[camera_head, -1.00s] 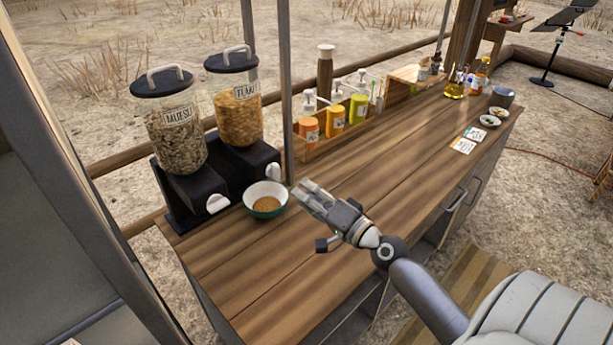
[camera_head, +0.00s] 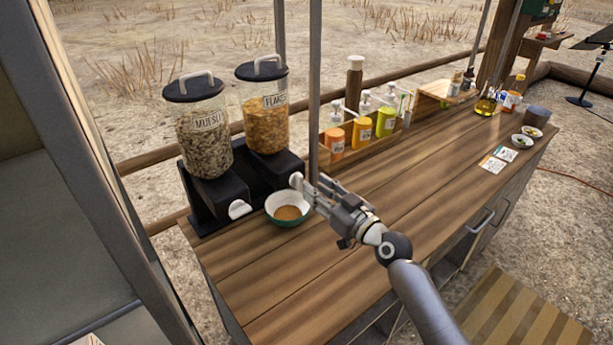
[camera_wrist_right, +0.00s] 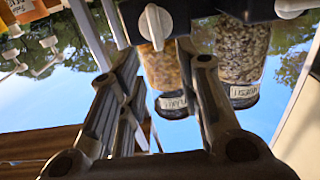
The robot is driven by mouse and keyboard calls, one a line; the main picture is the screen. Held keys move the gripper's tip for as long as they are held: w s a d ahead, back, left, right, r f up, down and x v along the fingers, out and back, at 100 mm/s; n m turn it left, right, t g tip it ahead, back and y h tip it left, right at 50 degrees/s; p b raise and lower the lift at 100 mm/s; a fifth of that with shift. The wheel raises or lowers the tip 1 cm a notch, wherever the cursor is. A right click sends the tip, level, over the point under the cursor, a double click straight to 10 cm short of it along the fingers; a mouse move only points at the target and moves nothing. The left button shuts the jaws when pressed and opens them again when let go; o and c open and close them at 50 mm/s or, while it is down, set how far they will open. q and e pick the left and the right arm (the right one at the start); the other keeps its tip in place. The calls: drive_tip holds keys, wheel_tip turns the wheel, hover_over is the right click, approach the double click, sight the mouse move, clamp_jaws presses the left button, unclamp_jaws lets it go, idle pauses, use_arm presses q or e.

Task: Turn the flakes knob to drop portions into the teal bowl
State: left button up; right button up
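The flakes dispenser (camera_head: 265,125) stands at the back left of the counter, its clear jar part full of orange-brown flakes. Its white flakes knob (camera_head: 296,180) is on the black base. The teal bowl (camera_head: 288,223), white inside, stands below and in front of it with brown food (camera_head: 288,212) in it. My right gripper (camera_head: 316,187) is just right of the knob, above the bowl's right rim. In the right wrist view its fingers (camera_wrist_right: 158,50) are apart, with the flakes knob (camera_wrist_right: 155,25) just ahead between the tips; contact cannot be told. My left gripper is out of view.
The muesli dispenser (camera_head: 203,140) with its own white knob (camera_head: 238,209) stands to the left. A thin grey post (camera_head: 314,90) rises close behind my right gripper. A wooden rack of sauce bottles (camera_head: 362,130) is to the right. The counter's front (camera_head: 290,270) is clear.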

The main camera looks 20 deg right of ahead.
sight(302, 177)
drive_tip(key=shift+p+x, duration=0.35)
drive_tip(key=shift+x, duration=2.45)
clamp_jaws()
